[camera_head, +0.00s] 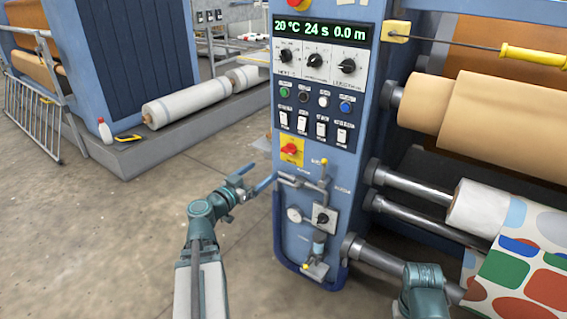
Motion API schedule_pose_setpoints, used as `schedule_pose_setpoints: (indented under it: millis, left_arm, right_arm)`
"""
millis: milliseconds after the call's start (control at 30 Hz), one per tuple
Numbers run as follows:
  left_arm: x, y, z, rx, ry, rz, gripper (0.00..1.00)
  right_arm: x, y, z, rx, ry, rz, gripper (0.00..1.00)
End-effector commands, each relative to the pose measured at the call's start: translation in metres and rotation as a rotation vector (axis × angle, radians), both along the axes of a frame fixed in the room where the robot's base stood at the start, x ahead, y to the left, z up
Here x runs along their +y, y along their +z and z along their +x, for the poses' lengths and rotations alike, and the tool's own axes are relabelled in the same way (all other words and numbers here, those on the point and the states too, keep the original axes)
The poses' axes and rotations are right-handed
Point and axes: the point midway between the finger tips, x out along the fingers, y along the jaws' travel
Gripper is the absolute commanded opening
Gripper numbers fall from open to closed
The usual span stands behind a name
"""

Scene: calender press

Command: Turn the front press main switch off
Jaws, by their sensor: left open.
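The main switch (290,150) is a red knob on a yellow plate, low on the blue front panel of the press (345,170). Its red handle looks roughly horizontal. My left gripper (262,178) is open and empty, with its two blue fingers spread. In the picture it is just left of and below the switch, near the panel's left edge. I see no contact with the switch. Part of my right arm shows at the lower right, but its gripper is not visible.
Above the switch are rocker switches (321,130), coloured buttons, three dials and a lit display (318,31). Below it are pipes, a gauge (294,214) and a valve knob (323,216). Rollers (410,184) with patterned fabric stand right.

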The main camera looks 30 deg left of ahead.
Motion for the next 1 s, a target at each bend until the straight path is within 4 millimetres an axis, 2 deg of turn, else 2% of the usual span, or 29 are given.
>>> schedule_pose_setpoints:
  millis: [167,267,700,900,1000]
  left_arm:
    - [0.002,0.001,0.001,-0.004,0.006,0.003,0.95]
    - [0.002,0.001,0.01,-0.004,0.004,0.002,0.95]
    - [-0.004,0.0,0.095,-0.003,0.002,0.001,0.95]
    - [-0.008,0.0,0.123,-0.003,0.002,0.001,0.95]
    - [-0.008,0.0,0.131,-0.003,0.003,0.001,0.95]
  right_arm:
    - [0.0,0.0,0.0,0.0,0.0,0.0,0.0]
    - [0.0,0.0,0.0,0.0,0.0,0.0,0.0]
    - [0.0,0.0,0.0,0.0,0.0,0.0,0.0]
    - [0.0,0.0,0.0,0.0,0.0,0.0,0.0]
    - [0.0,0.0,0.0,0.0,0.0,0.0,0.0]
